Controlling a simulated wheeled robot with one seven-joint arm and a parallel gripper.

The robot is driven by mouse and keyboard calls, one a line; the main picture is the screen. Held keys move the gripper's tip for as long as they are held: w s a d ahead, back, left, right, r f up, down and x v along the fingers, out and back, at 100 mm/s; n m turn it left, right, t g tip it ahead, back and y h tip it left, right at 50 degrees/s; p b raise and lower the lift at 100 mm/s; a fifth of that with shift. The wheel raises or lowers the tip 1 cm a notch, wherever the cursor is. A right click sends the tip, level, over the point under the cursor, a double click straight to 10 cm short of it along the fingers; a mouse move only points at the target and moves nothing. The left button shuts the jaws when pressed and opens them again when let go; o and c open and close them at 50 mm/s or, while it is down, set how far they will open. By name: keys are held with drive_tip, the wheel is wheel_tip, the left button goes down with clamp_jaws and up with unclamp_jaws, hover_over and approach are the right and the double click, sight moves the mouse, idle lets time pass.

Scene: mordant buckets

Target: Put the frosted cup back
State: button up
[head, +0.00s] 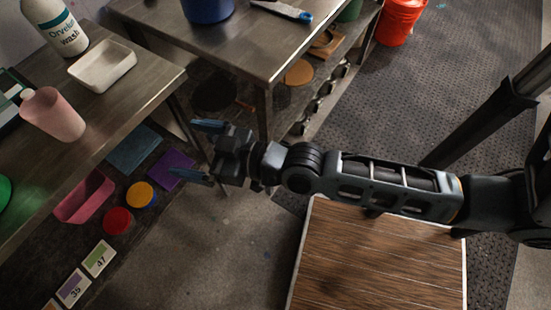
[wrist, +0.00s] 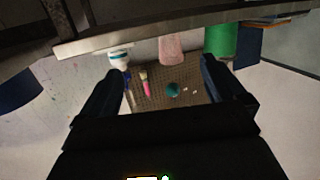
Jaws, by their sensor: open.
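A matte pale pink vessel (head: 55,116) stands on the left metal bench, with a small rounded piece at its upper left. It looks most like the frosted cup, but I cannot be sure. A pink, cloudy-looking vessel also shows in the wrist view (wrist: 171,49), beyond my fingers, and is probably the same one. My gripper (head: 187,148) is open and empty in the air, right of the left bench's edge and apart from the vessel. In the wrist view my gripper's two fingers (wrist: 162,70) stand wide apart with nothing held between them.
A white dish (head: 102,66) and a wash bottle (head: 55,28) stand on the left bench. Below are a pink bin (head: 85,196), a red-topped jar (head: 117,221) and a yellow-topped jar (head: 141,195). A second bench holds a blue bucket (head: 207,9). Bare floor (head: 235,240) lies between.

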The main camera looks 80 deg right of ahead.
drive_tip(key=s+a+r+g, duration=0.1)
drive_tip(key=s+r, duration=0.3)
drive_tip(key=s, duration=0.7)
drive_tip(key=s+a+r, duration=0.1)
drive_tip(key=s+r, duration=0.3)
drive_tip(key=s, duration=0.7)
drive_tip(key=shift+a+r+m+g, duration=0.15)
drive_tip(key=shift+a+m+g, duration=0.15)
drive_tip(key=shift+g, duration=0.1)
